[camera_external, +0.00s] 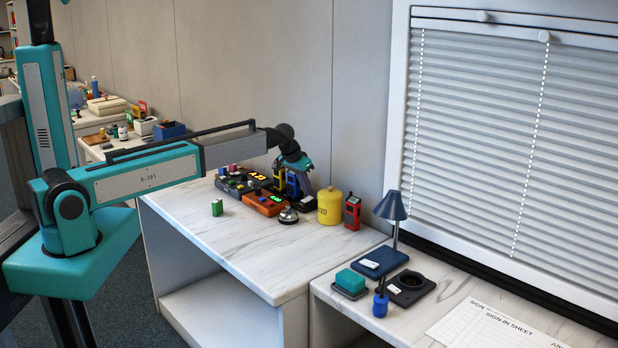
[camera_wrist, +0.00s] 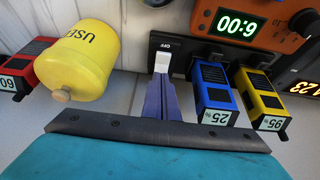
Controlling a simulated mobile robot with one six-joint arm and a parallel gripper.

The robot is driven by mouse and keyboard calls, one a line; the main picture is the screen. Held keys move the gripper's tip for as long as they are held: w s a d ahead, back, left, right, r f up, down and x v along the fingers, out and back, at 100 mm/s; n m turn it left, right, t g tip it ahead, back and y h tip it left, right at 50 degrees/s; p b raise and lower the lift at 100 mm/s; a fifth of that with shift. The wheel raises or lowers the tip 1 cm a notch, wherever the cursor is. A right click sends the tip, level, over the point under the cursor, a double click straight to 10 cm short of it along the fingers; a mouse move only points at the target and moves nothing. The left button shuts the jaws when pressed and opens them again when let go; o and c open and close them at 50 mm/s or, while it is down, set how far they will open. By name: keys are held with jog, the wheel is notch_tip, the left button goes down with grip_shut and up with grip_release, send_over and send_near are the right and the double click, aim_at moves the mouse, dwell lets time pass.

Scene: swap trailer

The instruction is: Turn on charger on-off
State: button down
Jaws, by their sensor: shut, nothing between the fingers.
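The black charger (camera_wrist: 180,50) fills the top middle of the wrist view. A white rocker switch (camera_wrist: 163,52) sits at its left end, with the word OFF printed beside it. My gripper (camera_wrist: 162,80) is shut and empty, its purple fingers pointing at the switch. The fingertips overlap the switch's lower edge, and I cannot tell if they touch it. A blue battery (camera_wrist: 214,92) labelled 25% and a yellow battery (camera_wrist: 260,92) labelled 95% stand in the charger to the right. In the external view my gripper (camera_external: 304,184) is over the charger area and hides much of it.
A yellow tub (camera_wrist: 78,60) marked USED stands left of the charger, with a red 60 battery (camera_wrist: 22,66) beyond it. A silver bell (camera_external: 288,216) stands in front. The front of the marble counter (camera_external: 258,252) is clear.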

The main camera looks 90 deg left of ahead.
jog(key=shift+w+a+f, duration=0.15)
jog(key=shift+f, duration=0.4)
jog(key=shift+w+a+f+p, duration=0.15)
jog(key=shift+f+p, duration=0.05)
jog(key=shift+p, duration=0.15)
jog(key=shift+s+d, duration=0.65)
dwell(0.6)
